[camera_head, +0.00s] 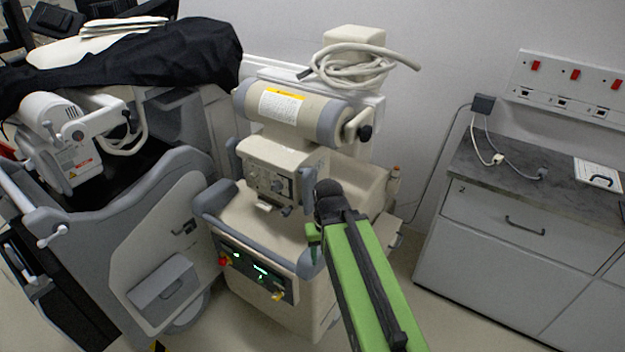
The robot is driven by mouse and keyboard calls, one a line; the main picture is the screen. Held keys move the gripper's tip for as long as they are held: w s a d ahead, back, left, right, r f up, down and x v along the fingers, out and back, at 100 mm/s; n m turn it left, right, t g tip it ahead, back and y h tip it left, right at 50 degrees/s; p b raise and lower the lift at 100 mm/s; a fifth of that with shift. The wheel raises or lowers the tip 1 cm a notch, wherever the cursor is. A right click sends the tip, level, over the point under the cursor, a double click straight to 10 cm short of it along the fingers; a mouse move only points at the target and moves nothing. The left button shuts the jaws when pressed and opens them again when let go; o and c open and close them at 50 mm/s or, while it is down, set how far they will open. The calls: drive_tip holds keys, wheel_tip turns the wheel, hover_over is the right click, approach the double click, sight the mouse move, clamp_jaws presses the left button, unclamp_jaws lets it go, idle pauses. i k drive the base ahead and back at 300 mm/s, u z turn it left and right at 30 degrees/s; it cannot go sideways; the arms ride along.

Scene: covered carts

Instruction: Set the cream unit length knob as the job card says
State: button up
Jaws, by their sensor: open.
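The cream unit (265,235) stands in the middle, a wheeled cart with a thick cream cylinder on top. Below the cylinder is a cream control box (285,165). Its front face carries several small knobs and dials (272,184), too small to read. I cannot tell which one is the length knob. My gripper (311,232), at the end of my green arm, is open, in front of the unit's right side and to the right of and below the control face. My dark wrist partly hides it. No readable job card shows.
A grey cart under a black cover (190,50) stands close on the left. A lower panel with green displays and a red button (258,272) is on the cream unit's front. A grey cabinet (490,225) stands at right, with a white sheet (597,172) on top. Floor shows between.

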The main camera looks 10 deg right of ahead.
sight(277, 185)
drive_tip(key=u, duration=5.3)
drive_tip(key=i, duration=0.1)
drive_tip(key=z, duration=2.5)
drive_tip(key=k, duration=0.85)
drive_tip(key=z, duration=0.85)
drive_tip(key=i, duration=1)
drive_tip(key=u, duration=0.15)
